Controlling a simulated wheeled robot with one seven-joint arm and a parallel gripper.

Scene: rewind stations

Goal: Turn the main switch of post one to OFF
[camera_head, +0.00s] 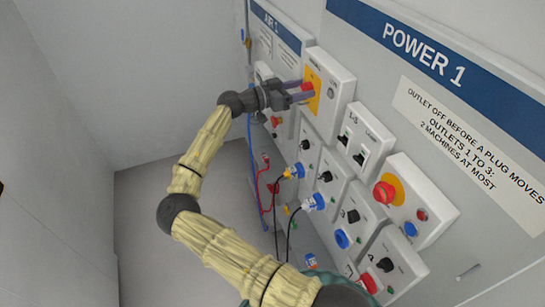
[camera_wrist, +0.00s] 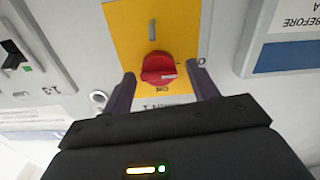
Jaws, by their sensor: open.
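The main switch (camera_head: 307,87) is a red rotary knob on a yellow plate (camera_head: 311,102), set in a pale box on the wall panel. The wrist view shows the red knob (camera_wrist: 158,68) close up, with a pale mark on its right part and the upside-down word ON below it. My gripper (camera_head: 300,91) is in front of the switch. In the wrist view its two dark fingers (camera_wrist: 160,84) are apart, one on each side of the knob's lower part. I cannot tell whether either finger touches the knob.
A POWER 1 sign (camera_head: 424,52) heads the panel. Right of the switch are a 1-3 switch box (camera_head: 362,140) and a red emergency button (camera_head: 384,194) on yellow. Below are outlets with blue plugs (camera_head: 314,202) and hanging cables. Floor to the left is clear.

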